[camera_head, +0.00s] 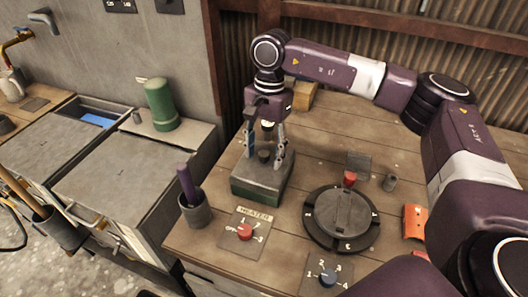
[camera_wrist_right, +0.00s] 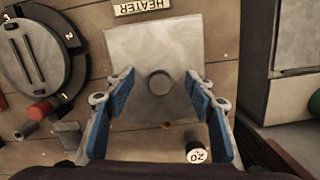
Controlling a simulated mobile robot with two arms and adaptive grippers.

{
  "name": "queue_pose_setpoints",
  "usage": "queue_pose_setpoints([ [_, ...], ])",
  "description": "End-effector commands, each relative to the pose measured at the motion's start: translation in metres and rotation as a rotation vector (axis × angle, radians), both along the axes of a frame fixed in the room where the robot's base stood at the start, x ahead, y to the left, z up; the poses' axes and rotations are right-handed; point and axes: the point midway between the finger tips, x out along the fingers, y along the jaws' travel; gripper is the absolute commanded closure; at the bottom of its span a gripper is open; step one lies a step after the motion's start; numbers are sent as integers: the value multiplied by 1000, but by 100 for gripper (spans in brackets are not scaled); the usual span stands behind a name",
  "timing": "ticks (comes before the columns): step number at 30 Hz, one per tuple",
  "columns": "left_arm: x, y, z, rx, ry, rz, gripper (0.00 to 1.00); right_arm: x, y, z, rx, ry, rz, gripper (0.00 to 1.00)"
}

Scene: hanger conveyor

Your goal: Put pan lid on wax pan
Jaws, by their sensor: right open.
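The pan lid (camera_wrist_right: 150,105) is a flat grey square plate with a short round dark knob in its middle. In the head view the lid (camera_head: 250,171) lies on top of the boxy dark green wax pan (camera_head: 258,190), behind the heater panel. In the wrist view the lid hides the pan's inside. My right gripper (camera_head: 266,155) points down over the lid, open, its fingers on both sides of the knob with gaps. The wrist view also shows the spread blue finger pads (camera_wrist_right: 158,92). My left gripper is not in view.
A heater dial (camera_head: 245,231) and a cup with a purple handle (camera_head: 189,190) are in front of the pan. A round turntable (camera_head: 342,220) with a red knob stands to the right, near an orange object (camera_head: 414,222). A green cylinder (camera_head: 160,105) stands on the left cabinet.

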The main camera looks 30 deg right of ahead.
Motion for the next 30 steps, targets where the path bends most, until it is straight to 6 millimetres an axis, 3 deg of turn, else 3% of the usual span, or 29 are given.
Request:
queue_pose_setpoints([
  [8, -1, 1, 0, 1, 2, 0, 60, 1, -1, 8, 1, -1, 0, 50],
  [21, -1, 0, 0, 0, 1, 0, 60, 6, -9, 94, 1, -3, 1, 50],
  [30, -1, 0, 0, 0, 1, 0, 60, 7, -13, 119, 0, 0, 0, 50],
])
